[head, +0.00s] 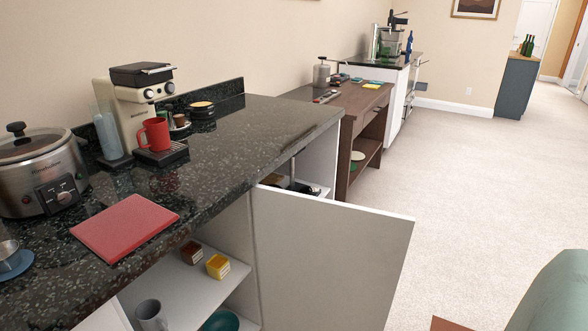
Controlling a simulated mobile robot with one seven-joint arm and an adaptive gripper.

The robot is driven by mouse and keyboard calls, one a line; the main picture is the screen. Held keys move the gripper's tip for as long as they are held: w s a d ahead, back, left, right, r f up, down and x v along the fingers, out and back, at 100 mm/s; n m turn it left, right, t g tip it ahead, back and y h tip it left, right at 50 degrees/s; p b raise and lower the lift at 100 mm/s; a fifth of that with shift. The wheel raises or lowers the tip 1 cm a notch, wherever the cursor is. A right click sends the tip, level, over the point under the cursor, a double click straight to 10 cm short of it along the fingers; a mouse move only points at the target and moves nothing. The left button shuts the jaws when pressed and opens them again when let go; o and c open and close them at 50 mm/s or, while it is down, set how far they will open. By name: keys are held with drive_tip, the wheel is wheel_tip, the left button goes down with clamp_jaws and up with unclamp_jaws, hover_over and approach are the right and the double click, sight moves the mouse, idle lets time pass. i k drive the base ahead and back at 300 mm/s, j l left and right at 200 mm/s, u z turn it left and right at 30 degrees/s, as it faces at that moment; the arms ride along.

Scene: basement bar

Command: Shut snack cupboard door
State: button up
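A white cupboard door (335,262) stands open below the dark granite counter (260,130). It swings out into the room from the cupboard front. Left of it, the open cupboard shows a white shelf (180,287) with a small brown container (191,252), a yellow container (217,266) and a grey mug (151,315). A green bowl (221,321) sits lower down, cut by the bottom edge. Some dark and silver items behind the door's top edge are partly hidden, and I cannot tell what they are. My gripper is not in view.
The counter holds a slow cooker (42,175), a red board (126,226), a coffee machine (138,105) and a red mug (154,134). A grey-green rounded object (555,295) fills the bottom right corner.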

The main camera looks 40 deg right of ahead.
sight(325, 263)
drive_tip(key=k+j+u, duration=0.1)
drive_tip(key=k+u, duration=0.4)
drive_tip(key=l+u, duration=0.15)
drive_tip(key=u, duration=0.25)
drive_tip(key=l+u, duration=0.15)
drive_tip(key=u, duration=0.2)
drive_tip(key=l+u, duration=0.1)
drive_tip(key=u, duration=0.3)
drive_tip(key=k+l, duration=0.2)
drive_tip(key=l, duration=0.35)
drive_tip(key=k+l, duration=0.2)
drive_tip(key=l, duration=0.35)
drive_tip(key=k+l, duration=0.25)
drive_tip(key=l, duration=0.3)
drive_tip(key=k+l, duration=0.2)
drive_tip(key=l, duration=0.35)
drive_tip(key=k+l, duration=0.2)
drive_tip(key=l, duration=0.35)
drive_tip(key=k+l, duration=0.2)
drive_tip(key=l, duration=0.35)
drive_tip(key=k+l, duration=0.2)
drive_tip(key=l, duration=0.35)
drive_tip(key=k+l, duration=0.25)
drive_tip(key=l, duration=0.3)
drive_tip(key=k+l+z, duration=0.15)
drive_tip(key=k, duration=0.25)
drive_tip(key=k+l+z, duration=0.2)
drive_tip(key=k+l, duration=0.1)
drive_tip(key=k, duration=0.1)
